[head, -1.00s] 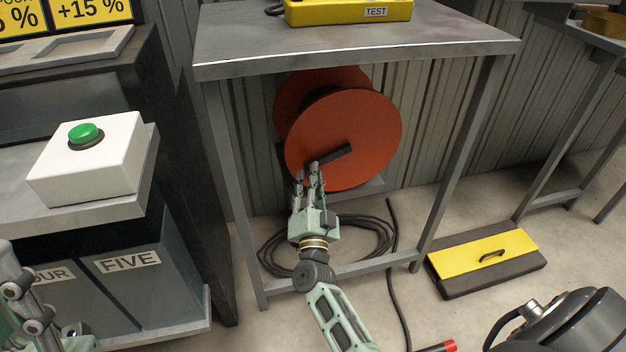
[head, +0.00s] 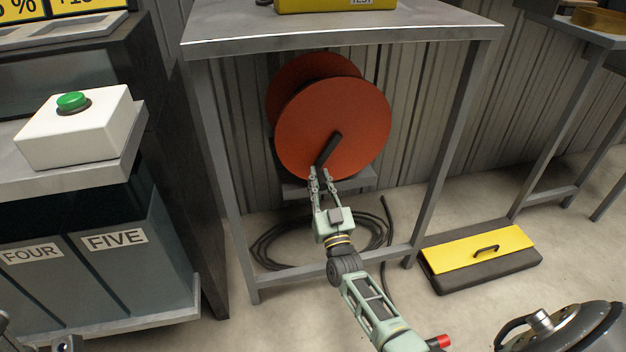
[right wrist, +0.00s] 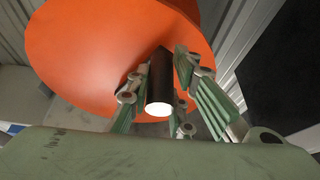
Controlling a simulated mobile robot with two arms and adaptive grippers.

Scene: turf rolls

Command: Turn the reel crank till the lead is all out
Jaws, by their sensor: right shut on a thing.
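The orange reel (head: 345,105) is mounted under the grey bench, with its front disc facing me. Its dark crank (head: 330,147) points down and slightly left. My right gripper (head: 321,178) is shut on the crank's end; in the right wrist view, the dark crank handle (right wrist: 160,85) sits between the fingers. The black lead (head: 268,248) lies in loose loops on the floor below, and a stretch runs forward past the bench's right side. How much lead is on the drum is hidden behind the disc. Only small bits of my left gripper (head: 65,344) show at the bottom left edge.
The bench legs (head: 442,150) and low crossbar (head: 305,277) frame my right arm. A yellow-topped box (head: 480,250) lies on the floor at right. A white box with a green button (head: 75,130) stands at left, above bins marked FOUR and FIVE. A red-ended piece (head: 440,342) shows at the bottom.

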